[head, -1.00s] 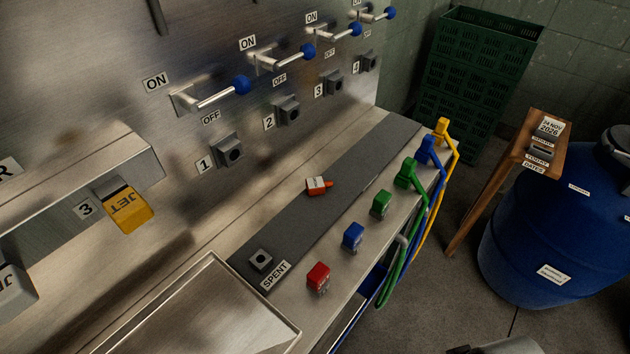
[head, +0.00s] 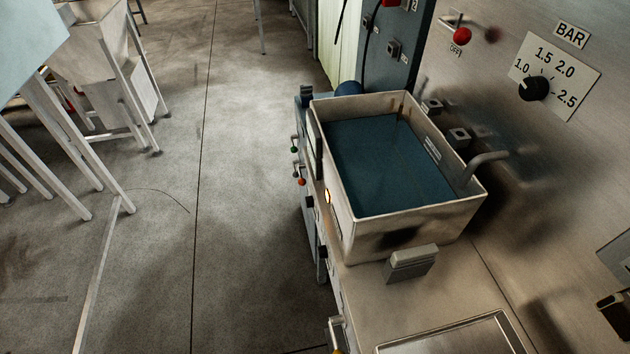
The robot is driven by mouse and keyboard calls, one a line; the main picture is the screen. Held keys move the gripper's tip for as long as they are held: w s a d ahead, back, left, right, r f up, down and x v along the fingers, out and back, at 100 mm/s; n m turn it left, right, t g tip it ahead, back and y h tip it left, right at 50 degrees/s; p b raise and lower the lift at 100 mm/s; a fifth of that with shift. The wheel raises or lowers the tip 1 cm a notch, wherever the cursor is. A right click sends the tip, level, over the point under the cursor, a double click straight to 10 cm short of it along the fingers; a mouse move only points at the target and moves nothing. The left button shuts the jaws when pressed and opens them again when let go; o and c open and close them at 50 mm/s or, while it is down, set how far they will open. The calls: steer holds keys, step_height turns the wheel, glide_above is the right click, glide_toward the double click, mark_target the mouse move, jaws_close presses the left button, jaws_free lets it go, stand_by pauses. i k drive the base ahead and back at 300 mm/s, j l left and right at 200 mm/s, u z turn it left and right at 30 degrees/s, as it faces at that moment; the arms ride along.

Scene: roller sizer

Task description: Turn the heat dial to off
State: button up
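No dial with a readable heat label shows. A tank (head: 395,213) of blue-green liquid stands on the steel bench. On the bench's front, seen at a steep angle, are a lit amber lamp (head: 327,196), a small black knob (head: 309,202) and another dark knob (head: 322,251). I cannot tell whether either is the heat dial or how it is set. A black dial (head: 534,88) on the wall is marked BAR, with numbers from 1.0 to 2.5, so it is a pressure dial. My gripper is not in view.
A grey block (head: 410,264) stands before the tank, and a shallow steel tray (head: 455,340) lies nearer. A red-knobbed lever (head: 461,36) is on the wall. The concrete floor (head: 245,200) left of the bench is open; white-legged stands (head: 60,150) are farther left.

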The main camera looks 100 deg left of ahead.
mark_target(309, 202)
steer(key=j+u, duration=0.2)
steer(key=u, duration=2.05)
